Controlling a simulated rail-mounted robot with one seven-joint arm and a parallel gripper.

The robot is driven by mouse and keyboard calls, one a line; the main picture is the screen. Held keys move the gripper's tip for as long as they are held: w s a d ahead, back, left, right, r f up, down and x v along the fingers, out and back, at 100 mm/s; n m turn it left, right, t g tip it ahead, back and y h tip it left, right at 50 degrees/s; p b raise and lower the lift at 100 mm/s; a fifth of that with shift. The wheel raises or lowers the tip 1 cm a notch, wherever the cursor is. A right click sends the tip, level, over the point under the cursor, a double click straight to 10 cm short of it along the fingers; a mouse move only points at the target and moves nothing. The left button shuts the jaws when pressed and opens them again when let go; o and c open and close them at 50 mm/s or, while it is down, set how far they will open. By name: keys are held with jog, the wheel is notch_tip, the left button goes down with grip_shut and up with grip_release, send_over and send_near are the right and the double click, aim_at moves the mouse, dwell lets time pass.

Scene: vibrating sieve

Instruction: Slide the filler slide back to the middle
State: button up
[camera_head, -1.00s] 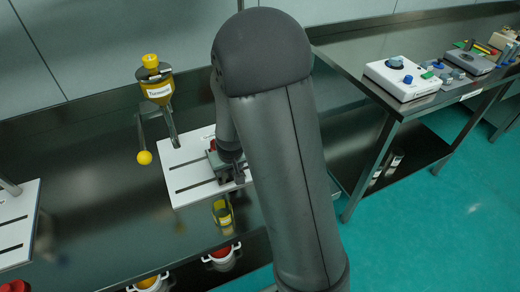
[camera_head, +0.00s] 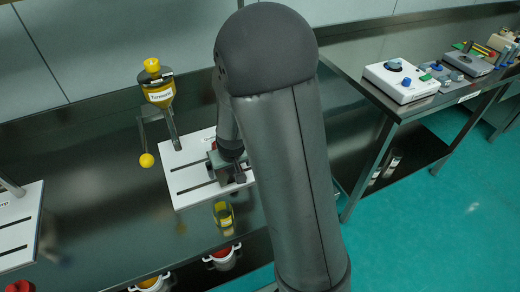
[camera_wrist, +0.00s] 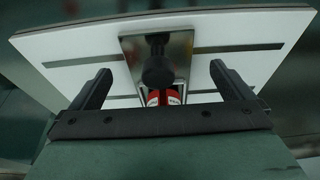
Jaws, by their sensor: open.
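The filler slide is a metal carriage (camera_wrist: 130,45) with a dark round knob (camera_wrist: 157,66), on a white slotted base plate (camera_head: 190,152). In the head view the carriage (camera_head: 216,160) sits toward the right part of the plate, partly hidden by my arm. My gripper (camera_wrist: 160,70) is open, with one finger on each side of the knob and clear gaps to it. Red and white parts show below the knob in the wrist view (camera_wrist: 164,97). In the head view my gripper (camera_head: 240,172) is mostly hidden behind the arm, low over the plate.
A yellow hopper (camera_head: 160,92) with a yellow ball-ended lever (camera_head: 147,160) stands behind the plate. A yellow cup (camera_head: 223,213) is in front. Another white slotted plate (camera_head: 22,225) lies at the left. A side table (camera_head: 420,112) with devices stands at the right.

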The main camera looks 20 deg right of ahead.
jog(key=p+v, duration=0.4)
jog(key=v, duration=0.2)
jog(key=shift+r, duration=0.25)
jog(key=shift+s+r, duration=0.1)
jog(key=s+r+g, duration=0.1)
jog(key=s+r, duration=0.5)
jog(key=s, duration=0.4)
jog(key=s+r+g, duration=0.1)
jog(key=s+r, duration=0.5)
jog(key=s, duration=0.4)
jog(key=shift+s+a+r+g, duration=0.2)
jog(key=shift+s+a+g, duration=0.1)
jog(key=shift+g, duration=0.1)
jog(key=shift+c, duration=0.3)
dwell(0.5)
jog(key=c, duration=0.5)
